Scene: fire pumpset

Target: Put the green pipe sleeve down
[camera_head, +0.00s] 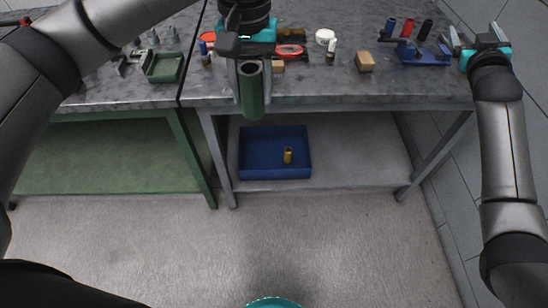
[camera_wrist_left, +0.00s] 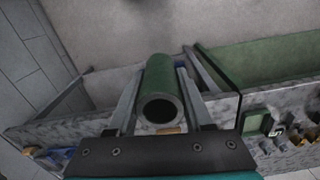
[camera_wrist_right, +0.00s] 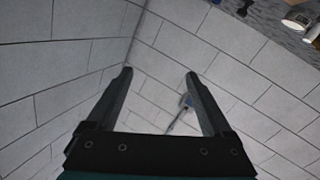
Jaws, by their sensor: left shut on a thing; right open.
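The green pipe sleeve (camera_head: 251,92) is a hollow tube held by my left gripper (camera_head: 250,80). It hangs at the front edge of the right-hand table in the head view, open end toward the camera. In the left wrist view the sleeve (camera_wrist_left: 163,88) lies between the two fingers (camera_wrist_left: 158,92), which close on its sides. My right gripper (camera_head: 462,45) is open at the right end of the table. In the right wrist view its fingers (camera_wrist_right: 160,85) are spread with nothing between them.
A blue bin (camera_head: 274,174) with a yellow piece (camera_head: 287,155) stands on the lower shelf. The tabletop (camera_head: 330,90) carries a wooden block (camera_head: 364,62), a blue rack (camera_head: 422,53) with coloured cylinders, and a white round lid (camera_head: 325,36). A green tray (camera_head: 165,67) sits on the left table.

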